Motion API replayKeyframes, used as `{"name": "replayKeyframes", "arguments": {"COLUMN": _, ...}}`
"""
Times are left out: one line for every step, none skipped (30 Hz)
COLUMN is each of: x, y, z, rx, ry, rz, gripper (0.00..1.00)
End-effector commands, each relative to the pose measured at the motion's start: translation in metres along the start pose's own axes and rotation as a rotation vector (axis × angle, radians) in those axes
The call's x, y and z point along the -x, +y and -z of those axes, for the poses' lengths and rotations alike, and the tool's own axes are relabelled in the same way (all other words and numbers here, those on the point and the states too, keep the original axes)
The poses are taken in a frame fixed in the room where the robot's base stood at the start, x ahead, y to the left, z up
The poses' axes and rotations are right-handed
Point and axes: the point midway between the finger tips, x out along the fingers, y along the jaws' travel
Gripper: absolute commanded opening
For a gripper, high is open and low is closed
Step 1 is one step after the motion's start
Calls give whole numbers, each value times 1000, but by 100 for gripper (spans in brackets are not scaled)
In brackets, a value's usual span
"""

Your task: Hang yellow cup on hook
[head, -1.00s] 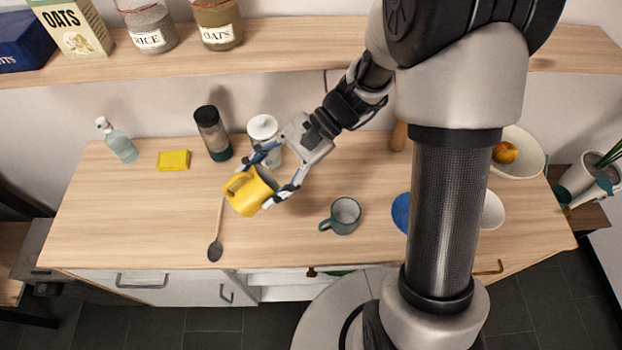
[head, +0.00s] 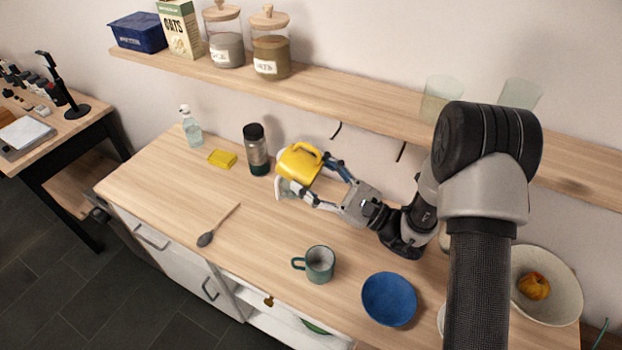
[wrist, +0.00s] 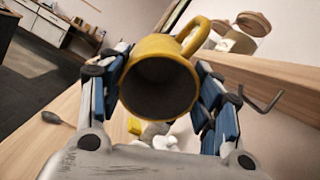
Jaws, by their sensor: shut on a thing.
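My gripper (head: 305,180) is shut on the yellow cup (head: 292,166) and holds it above the counter, below the shelf's front edge. The cup lies tilted on its side with its handle up. In the wrist view, the cup (wrist: 160,58) sits between the two fingers (wrist: 160,95), its open mouth facing the camera and its handle at the upper right. Two dark hooks hang under the shelf: a left hook (head: 336,131) and a right hook (head: 402,151), both right of the cup. One hook (wrist: 264,103) shows at the right of the wrist view, apart from the cup.
The shelf (head: 360,100) carries jars, boxes and glasses. The counter's middle is clear.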

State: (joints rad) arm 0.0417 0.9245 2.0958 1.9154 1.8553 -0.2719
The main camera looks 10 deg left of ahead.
Motion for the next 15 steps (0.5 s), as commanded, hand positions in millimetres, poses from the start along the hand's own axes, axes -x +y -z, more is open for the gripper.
{"name": "replayKeyframes", "arguments": {"x": 0, "y": -2, "z": 1, "rx": 2, "ry": -1, "rz": 0, "gripper": 23}}
{"name": "replayKeyframes", "arguments": {"x": 0, "y": -4, "z": 2, "rx": 3, "ry": -1, "rz": 0, "gripper": 23}}
{"name": "replayKeyframes", "arguments": {"x": 0, "y": -6, "z": 3, "rx": 3, "ry": -1, "rz": 0, "gripper": 23}}
{"name": "replayKeyframes", "arguments": {"x": 0, "y": -8, "z": 4, "rx": 2, "ry": -1, "rz": -1, "gripper": 23}}
{"name": "replayKeyframes", "arguments": {"x": 0, "y": -9, "z": 4, "rx": 2, "ry": 0, "rz": -1, "gripper": 23}}
{"name": "replayKeyframes", "arguments": {"x": 0, "y": -11, "z": 5, "rx": 1, "ry": 0, "rz": -1, "gripper": 23}}
{"name": "replayKeyframes", "arguments": {"x": 0, "y": -13, "z": 6, "rx": 2, "ry": 0, "rz": -1, "gripper": 23}}
{"name": "replayKeyframes", "arguments": {"x": 0, "y": -15, "z": 7, "rx": 2, "ry": -1, "rz": -1, "gripper": 23}}
{"name": "replayKeyframes", "arguments": {"x": 1, "y": -17, "z": 8, "rx": 2, "ry": 0, "rz": -1, "gripper": 23}}
{"name": "replayKeyframes", "arguments": {"x": 1, "y": -18, "z": 9, "rx": 1, "ry": 0, "rz": -1, "gripper": 23}}
{"name": "replayKeyframes", "arguments": {"x": 1, "y": -20, "z": 10, "rx": 1, "ry": 0, "rz": -1, "gripper": 23}}
{"name": "replayKeyframes", "arguments": {"x": 1, "y": -22, "z": 11, "rx": 1, "ry": -1, "rz": -1, "gripper": 23}}
{"name": "replayKeyframes", "arguments": {"x": 1, "y": -24, "z": 12, "rx": 2, "ry": -1, "rz": -1, "gripper": 23}}
{"name": "replayKeyframes", "arguments": {"x": 1, "y": -26, "z": 12, "rx": 2, "ry": 0, "rz": -1, "gripper": 23}}
{"name": "replayKeyframes", "arguments": {"x": 1, "y": -28, "z": 13, "rx": 1, "ry": 0, "rz": -1, "gripper": 23}}
